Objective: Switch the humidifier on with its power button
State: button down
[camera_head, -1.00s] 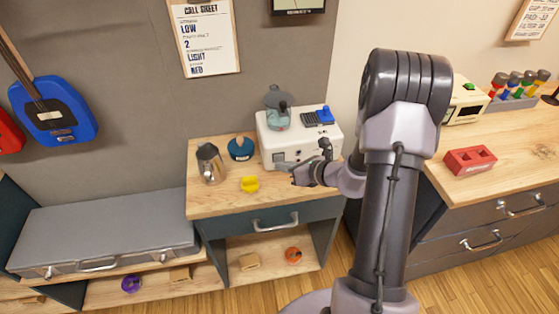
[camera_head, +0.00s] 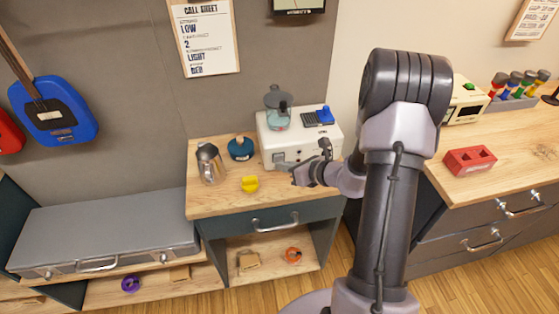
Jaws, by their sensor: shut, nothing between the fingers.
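A white boxy unit (camera_head: 262,128), which appears to be the humidifier, stands at the back of the small wooden table. A grey-teal translucent vessel (camera_head: 277,105) is on its top left. A dark panel and a blue part (camera_head: 325,115) are on its top right. Small dark round and square details show on its front face; I cannot tell which is the power button. My gripper (camera_head: 288,171) is shut and empty, close in front of the lower front face. My wrist hides part of that face, and I cannot tell whether the fingertips touch it.
A metal jug (camera_head: 210,164), a teal round pot (camera_head: 241,149) and a yellow piece (camera_head: 250,184) stand on the table (camera_head: 215,200), left of my gripper. A red block (camera_head: 469,161) lies on the right counter (camera_head: 510,165). The table's front left is clear.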

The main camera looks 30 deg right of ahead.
dwell(0.3)
jog(key=shift+w+d, duration=0.1)
jog(key=shift+w, duration=0.35)
jog(key=shift+s, duration=0.4)
jog(key=s, duration=0.2)
jog(key=s+a+b, duration=0.1)
jog(key=s, duration=0.1)
jog(key=s+a, duration=0.1)
jog(key=s, duration=0.1)
jog(key=shift+b, duration=0.3)
jog(key=shift+w, duration=0.1)
